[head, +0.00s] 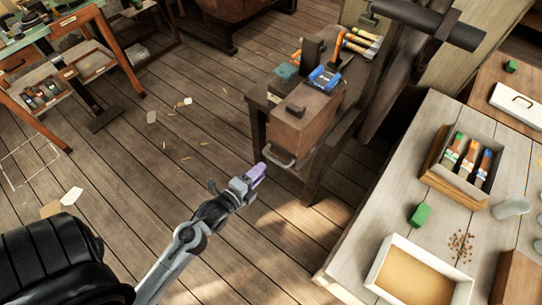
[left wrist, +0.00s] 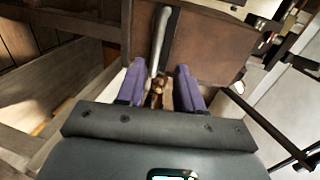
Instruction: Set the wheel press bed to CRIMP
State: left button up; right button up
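My left gripper (head: 257,173) has purple fingers and is just in front of a grey bar handle (head: 281,161) low on a brown wooden cabinet (head: 302,127) in the head view. In the left wrist view the gripper (left wrist: 160,85) is open, its fingers apart. The grey handle (left wrist: 161,38) runs up between and beyond them, in front of the brown panel (left wrist: 205,45). I cannot tell whether a finger touches it. I cannot make out a handwheel, a press bed or a CRIMP mark. My right gripper is not in view.
A blue box (head: 324,78) and dark blocks stand on the cabinet. A dark post with a thick cylinder (head: 415,15) rises behind it. Plank floor is open to the left.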

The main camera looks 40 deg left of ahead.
aim_at(274, 158)
pick_arm(q)
jog(key=shift+f+b+x, duration=0.2)
jog(key=shift+b+x, duration=0.45)
jog(key=shift+x, duration=3.7)
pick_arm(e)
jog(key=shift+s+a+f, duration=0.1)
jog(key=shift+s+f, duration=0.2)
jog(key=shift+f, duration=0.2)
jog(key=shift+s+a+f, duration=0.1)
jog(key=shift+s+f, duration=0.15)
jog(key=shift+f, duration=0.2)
pick_arm(q)
jog(key=shift+s, duration=0.1)
jog(key=shift+c, duration=0.3)
grip_shut()
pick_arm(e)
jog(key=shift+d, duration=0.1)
